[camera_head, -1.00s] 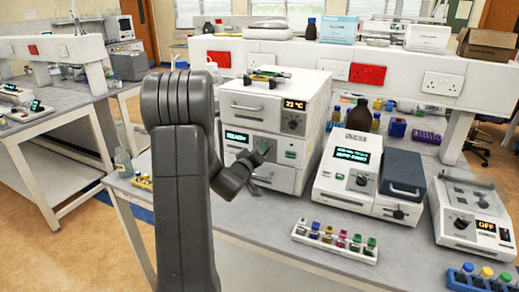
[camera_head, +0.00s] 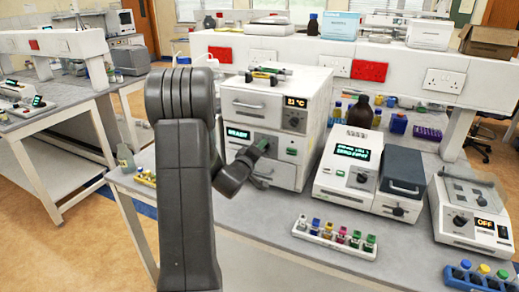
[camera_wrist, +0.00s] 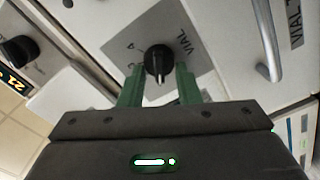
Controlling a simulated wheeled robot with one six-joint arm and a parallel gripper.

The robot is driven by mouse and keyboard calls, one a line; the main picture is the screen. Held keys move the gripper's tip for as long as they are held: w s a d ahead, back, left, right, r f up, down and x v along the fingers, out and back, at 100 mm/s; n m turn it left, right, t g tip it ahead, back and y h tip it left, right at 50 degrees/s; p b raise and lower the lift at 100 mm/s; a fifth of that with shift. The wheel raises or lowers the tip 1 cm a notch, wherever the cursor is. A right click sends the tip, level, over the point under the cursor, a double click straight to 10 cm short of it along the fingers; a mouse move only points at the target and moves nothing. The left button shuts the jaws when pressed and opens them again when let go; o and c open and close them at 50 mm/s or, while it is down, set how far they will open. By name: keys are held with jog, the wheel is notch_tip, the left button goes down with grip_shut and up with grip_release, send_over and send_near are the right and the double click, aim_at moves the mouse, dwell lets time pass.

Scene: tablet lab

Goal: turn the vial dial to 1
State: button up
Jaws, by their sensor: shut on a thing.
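The vial dial (camera_wrist: 158,60) is a round black knob on a grey plate marked VIAL in the wrist view. A pale line on it points down the picture, towards my gripper's body. Small marks left of the knob are too blurred to read. My gripper (camera_wrist: 158,77) has its two green fingers on either side of the knob, shut on it. In the head view my gripper (camera_head: 260,147) is at the front of the white cabinet-like instrument (camera_head: 265,104), right of its green READY display (camera_head: 238,134). The dial is hidden there by my gripper.
A pale handle (camera_wrist: 266,40) is right of the dial in the wrist view. Another black knob (camera_wrist: 18,50) is at upper left. A vial rack (camera_head: 334,240) and a white instrument with a green display (camera_head: 347,168) stand to the right.

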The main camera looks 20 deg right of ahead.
jog(key=shift+f, duration=0.1)
jog(key=o, duration=1)
jog(key=shift+c, duration=0.2)
jog(key=shift+s+a, duration=0.1)
jog(key=b+v, duration=0.3)
jog(key=v, duration=1)
jog(key=shift+a, duration=0.25)
jog(key=shift+s, duration=0.1)
jog(key=p+x, duration=0.3)
jog(key=x, duration=1.1)
jog(key=shift+s, duration=0.15)
